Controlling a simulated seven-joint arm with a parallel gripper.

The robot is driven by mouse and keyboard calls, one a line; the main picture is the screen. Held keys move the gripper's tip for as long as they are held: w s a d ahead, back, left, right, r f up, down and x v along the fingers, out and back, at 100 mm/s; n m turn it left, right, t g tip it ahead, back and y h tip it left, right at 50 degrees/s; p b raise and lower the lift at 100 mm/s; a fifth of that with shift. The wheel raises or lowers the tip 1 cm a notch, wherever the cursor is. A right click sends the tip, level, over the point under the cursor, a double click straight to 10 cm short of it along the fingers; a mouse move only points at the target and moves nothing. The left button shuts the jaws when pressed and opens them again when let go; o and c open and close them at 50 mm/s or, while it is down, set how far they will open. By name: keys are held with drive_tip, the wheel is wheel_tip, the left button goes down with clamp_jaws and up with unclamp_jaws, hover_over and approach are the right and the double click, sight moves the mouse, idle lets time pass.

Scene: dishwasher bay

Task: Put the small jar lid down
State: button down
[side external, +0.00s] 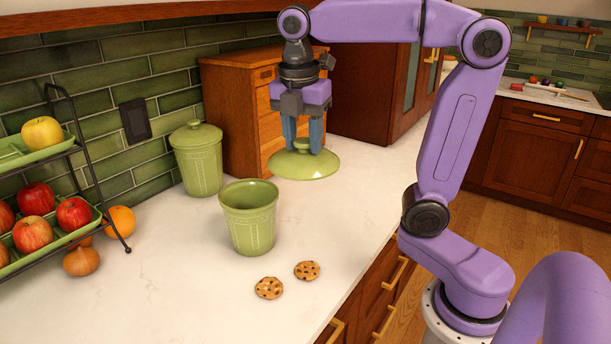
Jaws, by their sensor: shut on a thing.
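My gripper (302,141) points down at the back of the counter, its blue fingers shut on the knob of the green jar lid (318,168). The lid is round, level and knob-up. It is on or just above the counter; I cannot tell if it touches. The open green jar (249,222) stands upright in front and to the left of the lid, with no lid on it. The knob is partly hidden between the fingers.
A lidded green canister (197,160) stands by the tiled wall. A wooden drawer box (238,115) is behind the lid. Two cookies (268,288) (307,270) lie in front of the jar. A fruit rack (62,150) is at left. The white counter (170,290) is clear at front left.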

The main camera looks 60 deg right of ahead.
drive_tip(key=s+d+f, duration=0.9)
drive_tip(key=s+f, duration=0.3)
drive_tip(key=shift+w+d+f, duration=0.75)
drive_tip(key=shift+w+f, duration=0.9)
drive_tip(key=shift+w, duration=0.45)
drive_tip(key=shift+w+d+f, duration=0.7)
drive_tip(key=shift+w+f, duration=0.9)
drive_tip(key=shift+w, duration=0.45)
drive_tip(key=shift+w+d+f, duration=0.75)
drive_tip(key=shift+w+f, duration=0.9)
drive_tip(key=shift+w, duration=0.45)
drive_tip(key=shift+w+f, duration=0.1)
drive_tip(key=shift+f, duration=1.5)
drive_tip(key=c, duration=0.6)
unclamp_jaws()
drive_tip(key=shift+f, duration=0.15)
